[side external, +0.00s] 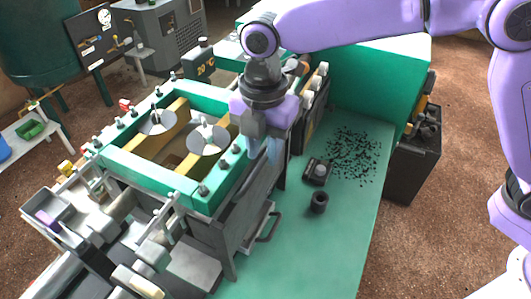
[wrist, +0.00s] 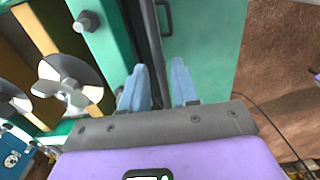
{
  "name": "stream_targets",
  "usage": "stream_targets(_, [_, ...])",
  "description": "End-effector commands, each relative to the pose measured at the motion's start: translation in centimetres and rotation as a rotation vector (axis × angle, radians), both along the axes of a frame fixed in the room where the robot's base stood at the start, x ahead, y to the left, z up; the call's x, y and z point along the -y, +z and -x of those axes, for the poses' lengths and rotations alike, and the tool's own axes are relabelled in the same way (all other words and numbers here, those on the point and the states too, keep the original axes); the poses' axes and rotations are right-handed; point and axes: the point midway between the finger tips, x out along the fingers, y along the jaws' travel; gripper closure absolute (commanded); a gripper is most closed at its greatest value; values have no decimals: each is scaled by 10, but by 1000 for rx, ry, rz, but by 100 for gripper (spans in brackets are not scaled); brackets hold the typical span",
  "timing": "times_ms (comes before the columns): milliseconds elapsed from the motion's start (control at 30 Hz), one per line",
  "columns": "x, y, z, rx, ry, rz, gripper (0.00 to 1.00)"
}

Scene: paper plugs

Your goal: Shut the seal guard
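No part is plainly marked as the seal guard. A likely part is the grey flap at the machine's lower front, with a bar handle (side external: 268,228) standing out over the green table; a dark handle (wrist: 164,16) also shows beyond my fingertips in the wrist view. My gripper (side external: 263,158) is beside the right edge of the green-framed machine (side external: 150,185), pointing down. The handle is apart from the fingers. Part of the machine's side is hidden by my gripper.
Two round metal discs (side external: 209,139) sit in the frame's opening, with knobs along its rim. On the green table (side external: 290,262) are a black ring (side external: 319,202), a small dark block (side external: 317,171) and scattered black bits (side external: 353,155). A green housing (side external: 370,85) stands behind. The table's front is clear.

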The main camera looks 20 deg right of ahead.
Motion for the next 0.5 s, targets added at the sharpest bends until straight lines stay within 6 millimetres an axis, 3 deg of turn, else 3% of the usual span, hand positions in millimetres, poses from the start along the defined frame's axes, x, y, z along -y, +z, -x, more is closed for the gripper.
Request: stream_targets(500, [0,36,0,1,0,-1,70])
